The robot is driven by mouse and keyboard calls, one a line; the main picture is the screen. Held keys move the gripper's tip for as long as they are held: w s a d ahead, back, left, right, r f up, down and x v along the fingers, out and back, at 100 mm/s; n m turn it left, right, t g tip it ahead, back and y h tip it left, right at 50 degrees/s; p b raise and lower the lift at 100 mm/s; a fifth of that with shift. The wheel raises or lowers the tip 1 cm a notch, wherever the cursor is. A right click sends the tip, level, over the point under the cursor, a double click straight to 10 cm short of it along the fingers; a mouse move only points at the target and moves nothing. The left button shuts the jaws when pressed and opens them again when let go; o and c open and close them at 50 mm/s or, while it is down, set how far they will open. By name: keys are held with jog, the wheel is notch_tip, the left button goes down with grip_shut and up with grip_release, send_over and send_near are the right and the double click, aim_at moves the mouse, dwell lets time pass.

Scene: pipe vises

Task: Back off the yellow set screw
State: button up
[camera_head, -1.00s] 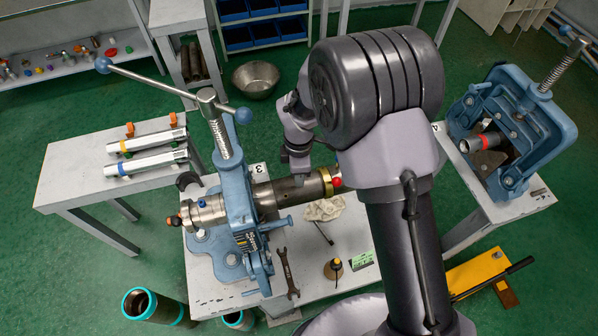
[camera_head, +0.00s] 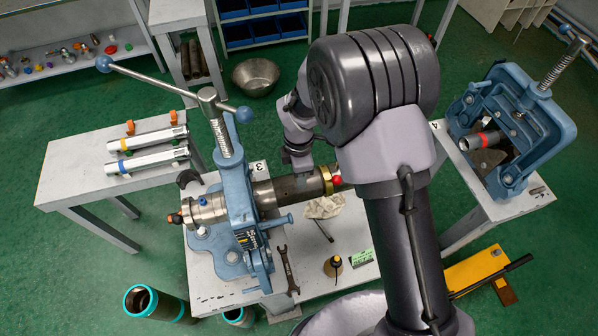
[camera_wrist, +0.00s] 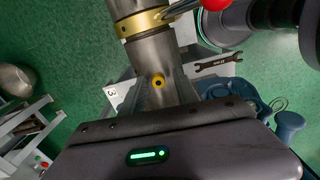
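The yellow set screw (camera_wrist: 158,82) shows in the wrist view as a small yellow ring with a dark centre, on the side of the grey steel pipe (camera_wrist: 150,55). In the head view the pipe (camera_head: 290,188) lies through the blue vise (camera_head: 236,190); I cannot make out the yellow screw there. My gripper (camera_head: 299,160) is at the pipe, right of the vise, partly hidden by my arm. Its dark body (camera_wrist: 180,150) fills the bottom of the wrist view.
A brass collar (camera_head: 326,180) with a red ball (camera_head: 337,181) is near the pipe's right end. A wrench (camera_head: 287,270), a cloth (camera_head: 323,207) and an oil can (camera_head: 333,267) lie on the bench (camera_head: 215,290). A second vise (camera_head: 515,125) stands at right.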

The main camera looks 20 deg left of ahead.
jog(key=shift+r, duration=0.1)
notch_tip(320, 180, up, 17)
jog(key=p, duration=0.3)
jog(key=shift+r, duration=0.2)
